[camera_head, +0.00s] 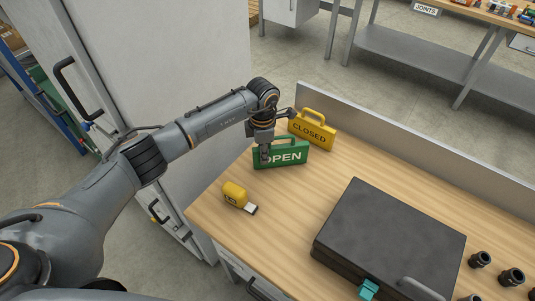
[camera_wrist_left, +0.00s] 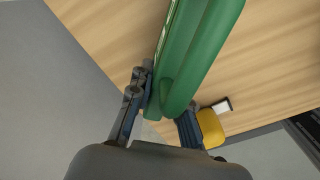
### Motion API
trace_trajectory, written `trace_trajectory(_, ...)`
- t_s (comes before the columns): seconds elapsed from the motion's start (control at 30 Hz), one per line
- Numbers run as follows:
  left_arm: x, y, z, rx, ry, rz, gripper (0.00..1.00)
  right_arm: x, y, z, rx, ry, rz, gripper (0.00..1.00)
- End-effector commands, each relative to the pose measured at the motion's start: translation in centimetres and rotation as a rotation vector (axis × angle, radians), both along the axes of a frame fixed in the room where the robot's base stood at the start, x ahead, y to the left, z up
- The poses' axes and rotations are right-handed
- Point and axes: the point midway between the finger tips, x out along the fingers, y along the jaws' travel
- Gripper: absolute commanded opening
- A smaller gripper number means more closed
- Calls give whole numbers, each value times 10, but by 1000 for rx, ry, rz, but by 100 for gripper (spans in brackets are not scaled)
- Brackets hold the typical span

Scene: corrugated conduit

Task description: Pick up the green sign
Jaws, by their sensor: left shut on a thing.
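The green sign (camera_head: 290,154) reads OPEN and is upright at the far left part of the wooden table (camera_head: 222,205). My left gripper (camera_head: 264,155) reaches down over the sign's left end. In the left wrist view the green sign (camera_wrist_left: 195,55) runs between the fingers of my left gripper (camera_wrist_left: 160,105), which is shut on its end. Whether the sign's bottom touches the table is hard to tell. My right gripper is not in view.
A yellow CLOSED sign (camera_head: 312,130) stands just behind the green one. A yellow tape measure (camera_head: 235,194) lies in front. A black case (camera_head: 390,240) and several black sockets (camera_head: 512,277) are to the right. A metal edge rail (camera_head: 420,170) runs along the back.

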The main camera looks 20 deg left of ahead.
Motion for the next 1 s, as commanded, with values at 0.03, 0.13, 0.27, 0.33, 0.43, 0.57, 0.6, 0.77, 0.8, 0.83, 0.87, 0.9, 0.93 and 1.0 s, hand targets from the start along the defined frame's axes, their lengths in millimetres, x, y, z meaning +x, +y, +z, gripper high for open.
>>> trace_trajectory(0.03,1,0,5,-1,-4,-1,0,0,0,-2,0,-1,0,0)
trace_trajectory(0.13,2,0,17,-2,-6,-2,0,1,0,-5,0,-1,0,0)
trace_trajectory(0.27,-7,0,35,-1,-6,-4,0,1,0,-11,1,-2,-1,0)
trace_trajectory(0.33,-18,1,47,1,-6,-6,0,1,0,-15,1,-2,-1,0)
trace_trajectory(0.43,-36,1,68,2,-8,-5,0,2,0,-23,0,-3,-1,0)
trace_trajectory(0.57,-65,0,89,1,-5,-5,0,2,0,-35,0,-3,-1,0)
trace_trajectory(0.6,-74,0,92,2,-4,-5,0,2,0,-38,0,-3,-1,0)
trace_trajectory(0.77,-105,-1,108,0,-5,-3,0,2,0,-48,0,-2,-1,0)
trace_trajectory(0.8,-112,-2,111,1,-4,-3,0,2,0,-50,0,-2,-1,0)
trace_trajectory(0.83,-116,-2,113,0,-5,-4,0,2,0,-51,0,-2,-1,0)
trace_trajectory(0.87,-120,-2,115,1,-5,-3,0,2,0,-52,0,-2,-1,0)
trace_trajectory(0.9,-125,-2,118,0,-3,-3,0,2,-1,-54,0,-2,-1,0)
trace_trajectory(0.93,-128,-2,119,0,-3,-2,0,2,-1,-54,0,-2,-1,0)
trace_trajectory(1.0,-134,-3,122,-1,-4,-2,0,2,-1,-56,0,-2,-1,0)
